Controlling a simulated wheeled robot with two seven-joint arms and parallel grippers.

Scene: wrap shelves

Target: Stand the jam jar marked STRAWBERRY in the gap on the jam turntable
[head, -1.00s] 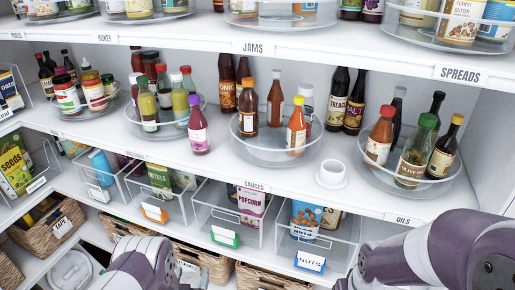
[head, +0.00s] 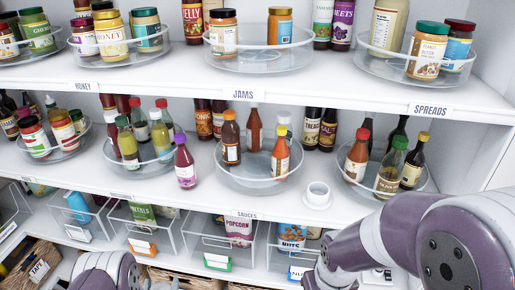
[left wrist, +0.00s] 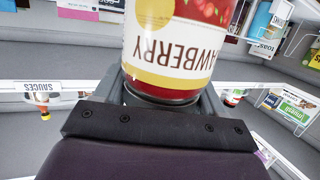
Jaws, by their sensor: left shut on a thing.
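The STRAWBERRY jam jar (left wrist: 175,45) fills the upper middle of the left wrist view, red with a white and yellow label that reads upside down there. My left gripper (left wrist: 165,92) is shut on it, a dark finger on each side. In the head view only a part of my left arm shows at the bottom left; the jar does not show there. The jam turntable (head: 258,62) is a clear round tray on the top shelf above the JAMS label. One jar (head: 222,38) stands at its left and another (head: 280,26) at its back right. Its front and middle are bare. My right gripper is not in view.
The honey turntable (head: 118,57) with jars is at the left, and the spreads turntable (head: 385,68) with jars is at the right. Tall bottles (head: 192,20) stand behind. The shelf edge (head: 330,95) runs below.

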